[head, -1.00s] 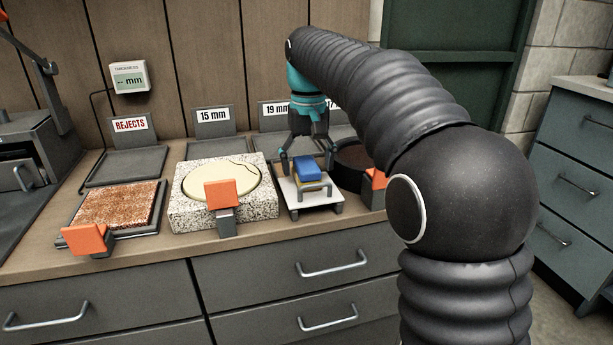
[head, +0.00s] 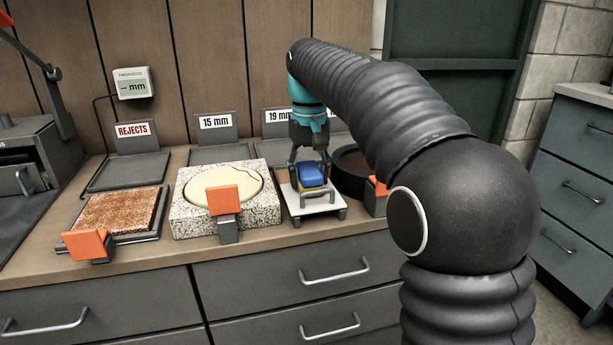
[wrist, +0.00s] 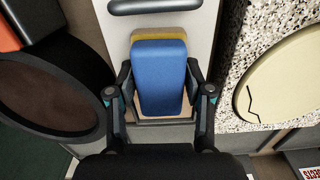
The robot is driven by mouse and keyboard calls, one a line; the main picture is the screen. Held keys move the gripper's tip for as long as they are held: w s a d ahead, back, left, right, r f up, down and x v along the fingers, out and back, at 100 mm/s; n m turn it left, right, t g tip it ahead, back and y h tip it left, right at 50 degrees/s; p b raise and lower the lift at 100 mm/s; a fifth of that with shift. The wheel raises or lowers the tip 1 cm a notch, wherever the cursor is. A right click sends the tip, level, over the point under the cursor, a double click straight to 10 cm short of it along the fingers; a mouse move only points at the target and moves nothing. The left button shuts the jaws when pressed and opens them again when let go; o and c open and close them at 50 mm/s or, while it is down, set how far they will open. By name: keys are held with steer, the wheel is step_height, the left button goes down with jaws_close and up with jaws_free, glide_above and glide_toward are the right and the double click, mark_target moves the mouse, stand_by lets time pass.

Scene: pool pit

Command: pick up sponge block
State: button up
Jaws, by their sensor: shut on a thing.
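The sponge block (head: 313,175) is blue on top with a yellow layer under it. It sits at the small white stand (head: 335,214) with a grey handle; I cannot tell whether it still touches the stand. My gripper (head: 311,178) points down over the stand, its fingers on either side of the block. In the wrist view the sponge block (wrist: 159,75) lies between the two fingers of my gripper (wrist: 160,88), which are shut on its sides. The yellow layer shows at the block's far end.
Left of the stand is a speckled stone block (head: 180,215) with a cream disc (head: 205,190) and orange clamp. A dark round pan (head: 352,162) stands close on the right. Labelled trays line the back, and a brown slab (head: 115,210) lies at left.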

mark_target(314, 169)
steer(key=r, duration=0.2)
steer(key=d+r, duration=0.1)
steer(key=r, duration=0.1)
steer(key=shift+s+r+p, duration=0.1)
steer(key=shift+r+p, duration=0.2)
steer(key=shift+p, duration=0.1)
steer(key=s+d+r, duration=0.2)
steer(key=d+r, duration=0.4)
steer(key=d, duration=0.4)
steer(key=shift+s+d+r, duration=0.15)
steer(key=shift+s, duration=0.25)
steer(key=o, duration=0.4)
steer(key=shift+c, duration=0.9)
steer(key=shift+s, duration=0.1)
